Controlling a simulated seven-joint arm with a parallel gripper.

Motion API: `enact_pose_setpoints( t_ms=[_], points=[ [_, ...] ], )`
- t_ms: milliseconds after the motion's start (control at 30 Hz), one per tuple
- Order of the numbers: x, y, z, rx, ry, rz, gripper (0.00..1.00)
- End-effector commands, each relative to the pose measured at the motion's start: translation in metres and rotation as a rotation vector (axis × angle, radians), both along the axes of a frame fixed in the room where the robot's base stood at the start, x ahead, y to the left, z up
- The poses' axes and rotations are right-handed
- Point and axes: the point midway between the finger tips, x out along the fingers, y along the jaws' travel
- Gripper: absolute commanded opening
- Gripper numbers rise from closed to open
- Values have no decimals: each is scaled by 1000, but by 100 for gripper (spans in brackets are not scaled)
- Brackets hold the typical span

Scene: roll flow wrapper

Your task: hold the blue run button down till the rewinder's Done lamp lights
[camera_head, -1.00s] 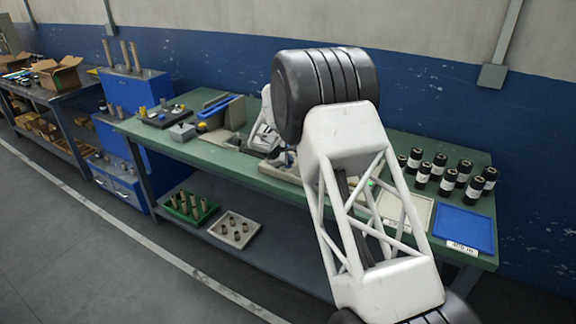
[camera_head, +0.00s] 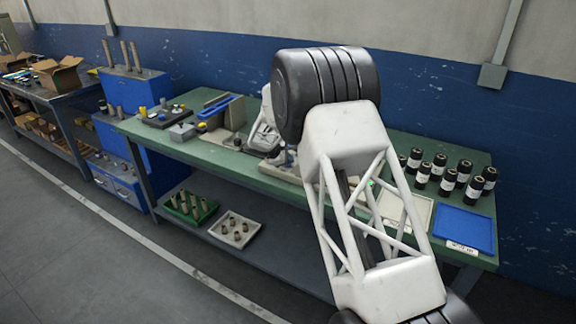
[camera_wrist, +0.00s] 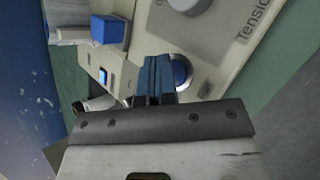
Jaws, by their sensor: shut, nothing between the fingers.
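In the wrist view, my gripper (camera_wrist: 157,72) is shut and empty, its fingertips over the beige panel of the rewinder (camera_wrist: 215,40). A round blue button (camera_wrist: 182,72) in a pale ring shows just right of the fingertips, partly hidden behind them. I cannot tell whether the tips touch it or how far it is pressed. No Done lamp can be made out in the wrist view. In the head view, my arm hides most of the rewinder. A small green light (camera_head: 370,183) glows beside my arm, but its label cannot be read.
In the wrist view, a grey knob (camera_wrist: 190,4) by the "Tension" label, a small blue square (camera_wrist: 103,76) and a blue block (camera_wrist: 107,30) are near. In the head view, black rolls (camera_head: 447,182) and a blue tray (camera_head: 464,228) stand at the green bench's right end.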

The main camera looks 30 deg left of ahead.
Motion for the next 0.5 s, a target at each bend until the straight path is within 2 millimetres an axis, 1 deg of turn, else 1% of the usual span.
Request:
enact_pose_setpoints(
  t_ms=[300,500],
  points=[
    [0,0,11,1,0,-1,0],
    [0,0,13,1,0,-1,0]
  ],
)
